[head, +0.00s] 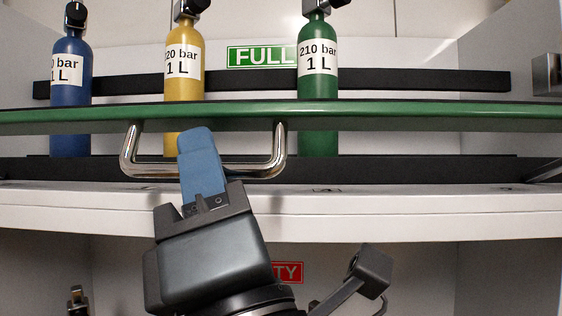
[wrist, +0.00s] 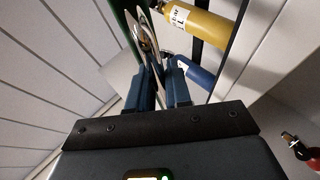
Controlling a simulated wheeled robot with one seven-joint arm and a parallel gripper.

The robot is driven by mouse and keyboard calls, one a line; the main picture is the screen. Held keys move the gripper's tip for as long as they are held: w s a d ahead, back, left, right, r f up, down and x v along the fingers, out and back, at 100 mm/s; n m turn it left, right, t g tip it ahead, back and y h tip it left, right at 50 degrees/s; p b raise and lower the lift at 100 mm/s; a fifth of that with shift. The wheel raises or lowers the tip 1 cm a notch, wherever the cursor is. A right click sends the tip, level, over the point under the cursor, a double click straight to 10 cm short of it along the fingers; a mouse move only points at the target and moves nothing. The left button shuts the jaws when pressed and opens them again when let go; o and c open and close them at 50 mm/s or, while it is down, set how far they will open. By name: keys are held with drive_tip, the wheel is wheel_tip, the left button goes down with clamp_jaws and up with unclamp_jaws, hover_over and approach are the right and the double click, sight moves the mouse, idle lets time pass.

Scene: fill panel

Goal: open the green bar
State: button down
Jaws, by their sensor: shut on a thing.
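The green bar (head: 400,117) runs across the whole head view in front of the bottles. A silver U-shaped handle (head: 279,150) hangs from it near the middle. The green bar (wrist: 125,20) shows beside the handle there. The part of the rail behind the fingers is hidden in the head view.
Behind the bar stand a blue bottle (head: 70,85), a yellow bottle (head: 184,85) and a green bottle (head: 318,90) on a white shelf (head: 420,212). A green FULL sign (head: 262,56) is behind them. A red sign (head: 289,272), partly hidden by my arm, is below.

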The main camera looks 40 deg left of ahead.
drive_tip(key=shift+f+b, duration=0.35)
drive_tip(key=shift+f, duration=0.5)
drive_tip(key=c, duration=1.1)
unclamp_jaws()
drive_tip(key=shift+c, duration=0.2)
drive_tip(key=shift+s, duration=0.1)
drive_tip(key=b+v, duration=0.1)
drive_tip(key=v, duration=0.6)
drive_tip(key=shift+d+f+b, duration=0.25)
drive_tip(key=shift+f+b, duration=0.05)
drive_tip(key=shift+c, duration=0.5)
